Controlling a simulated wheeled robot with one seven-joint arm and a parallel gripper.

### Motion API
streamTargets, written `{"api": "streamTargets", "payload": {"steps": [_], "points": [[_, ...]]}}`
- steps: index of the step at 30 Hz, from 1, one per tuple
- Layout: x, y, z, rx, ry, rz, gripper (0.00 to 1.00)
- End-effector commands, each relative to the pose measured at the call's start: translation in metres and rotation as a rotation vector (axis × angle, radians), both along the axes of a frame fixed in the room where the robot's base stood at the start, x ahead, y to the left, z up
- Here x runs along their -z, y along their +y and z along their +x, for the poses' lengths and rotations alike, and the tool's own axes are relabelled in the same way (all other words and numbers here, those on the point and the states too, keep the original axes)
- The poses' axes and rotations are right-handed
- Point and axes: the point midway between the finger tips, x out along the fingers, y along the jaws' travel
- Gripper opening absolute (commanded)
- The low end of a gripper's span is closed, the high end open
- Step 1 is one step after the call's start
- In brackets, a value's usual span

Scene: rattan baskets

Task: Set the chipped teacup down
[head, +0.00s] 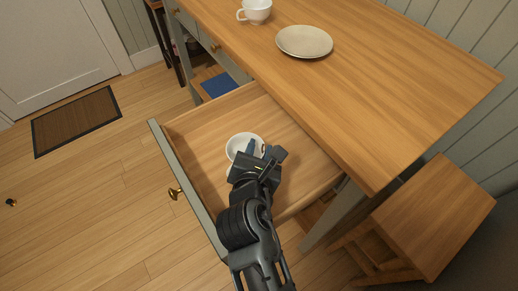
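A white cup (236,142) is at the open wooden drawer (290,136), with its open mouth facing up. My gripper (257,149) reaches over the cup's right side, with a finger showing against its inside. The gripper covers part of the cup, and I cannot tell whether the fingers are closed on its rim or whether the cup rests on the drawer bottom. A second white cup (257,12) with a handle stands upright on the wooden tabletop (400,90). No chip is visible on either cup, so I cannot tell which is chipped.
A pale round plate (304,41) lies empty on the tabletop, near the second cup. The drawer front (184,188) has a brass knob (174,193). A wooden stool (435,215) stands at the right. Most of the tabletop is clear.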

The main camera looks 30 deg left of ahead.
Motion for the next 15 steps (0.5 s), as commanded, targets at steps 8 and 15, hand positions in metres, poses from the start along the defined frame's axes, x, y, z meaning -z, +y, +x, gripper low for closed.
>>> {"api": "streamTargets", "payload": {"steps": [8,15], "points": [[-0.0002,0.0,0.0,0.0,0.0,0.0,0.52],[-0.0026,-0.001,-0.0024,-0.001,0.0,0.0,0.52]]}}
